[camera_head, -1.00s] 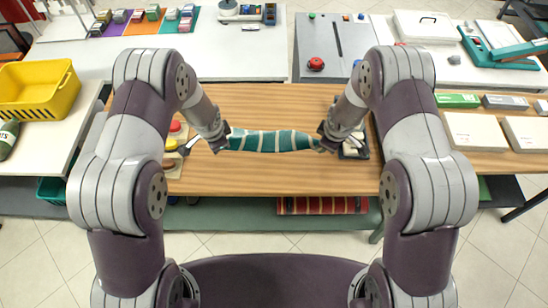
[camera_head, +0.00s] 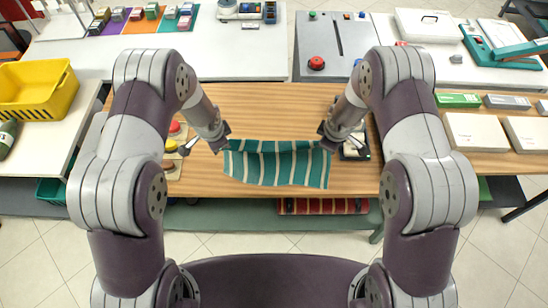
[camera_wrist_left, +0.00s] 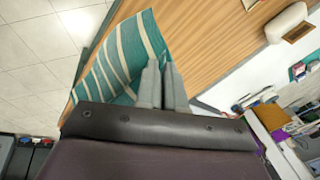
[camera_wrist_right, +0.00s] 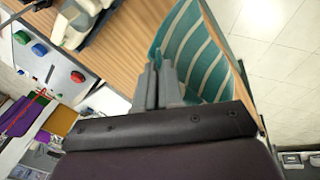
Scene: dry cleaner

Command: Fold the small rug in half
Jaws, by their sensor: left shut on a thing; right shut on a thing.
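The small rug (camera_head: 277,166) is teal with cream stripes, in the middle of the wooden table. Its far edge is pulled between my two grippers, and the rest spreads toward the table's front edge. My left gripper (camera_head: 222,145) is shut on its far left corner, and my right gripper (camera_head: 327,142) is shut on its far right corner. The rug also shows in the left wrist view (camera_wrist_left: 112,62) and right wrist view (camera_wrist_right: 193,48), beside the closed fingers. Whether the rug is doubled or a single layer is unclear.
The wooden table (camera_head: 250,105) is clear behind the rug. Small coloured items (camera_head: 172,146) sit left of it, and a dark device (camera_head: 355,146) stands by my right gripper. A red striped roll (camera_head: 322,206) lies on the shelf below.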

